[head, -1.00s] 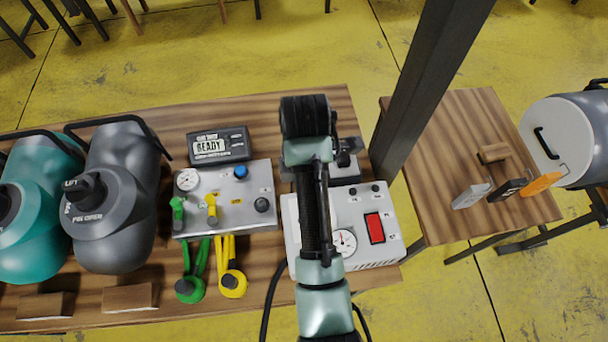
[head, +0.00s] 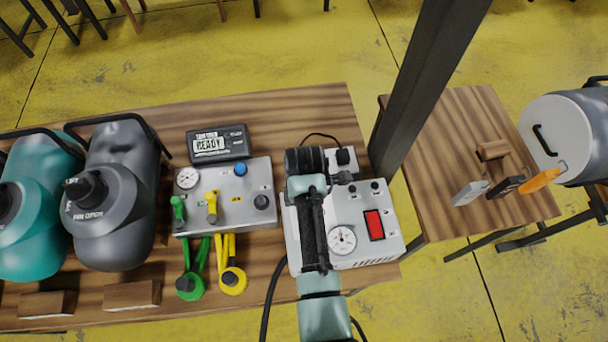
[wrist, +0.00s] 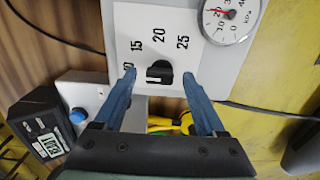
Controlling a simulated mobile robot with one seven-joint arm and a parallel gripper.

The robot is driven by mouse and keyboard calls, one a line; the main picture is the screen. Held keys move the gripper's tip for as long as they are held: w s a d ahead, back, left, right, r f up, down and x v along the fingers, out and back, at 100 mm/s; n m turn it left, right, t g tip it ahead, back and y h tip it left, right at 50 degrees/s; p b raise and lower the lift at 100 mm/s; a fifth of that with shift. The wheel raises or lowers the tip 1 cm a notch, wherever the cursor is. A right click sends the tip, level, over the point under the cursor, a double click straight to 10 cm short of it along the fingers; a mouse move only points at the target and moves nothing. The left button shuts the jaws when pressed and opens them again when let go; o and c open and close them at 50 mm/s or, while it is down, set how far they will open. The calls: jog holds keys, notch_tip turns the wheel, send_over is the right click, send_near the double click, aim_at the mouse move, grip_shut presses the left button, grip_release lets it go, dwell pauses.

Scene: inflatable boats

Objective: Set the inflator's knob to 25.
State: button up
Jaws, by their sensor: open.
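The inflator (head: 358,205) is a white box with a red switch and a round gauge, at the right of the table in the head view. Its black knob (wrist: 159,73) shows in the wrist view on a white dial plate (wrist: 140,20) marked 10, 15, 20 and 25. I cannot tell for sure which mark the knob points to. My gripper (wrist: 159,78) is open, its blue fingers on either side of the knob with visible gaps. The left finger overlaps the 10 mark. My arm hides the knob in the head view.
A grey valve panel (head: 225,212) with green and yellow valves and a READY display (head: 218,144) stand left of the inflator. The inflator's gauge (wrist: 232,15) sits close by the dial. A dark post (head: 425,90) rises behind on the right.

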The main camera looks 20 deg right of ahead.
grip_shut()
jog(key=shift+m, duration=0.3)
jog(key=m+p, duration=0.2)
jog(key=m, duration=0.2)
jog(key=shift+r+m, duration=0.1)
jog(key=shift+m, duration=0.2)
jog(key=m+p, duration=0.1)
jog(key=m, duration=0.5)
jog(key=shift+d, duration=0.1)
jog(key=m+p, duration=0.1)
jog(key=m, duration=0.5)
jog(key=shift+s+m, duration=0.15)
jog(key=shift+m, duration=0.25)
jog(key=m+p, duration=0.1)
jog(key=m, duration=0.5)
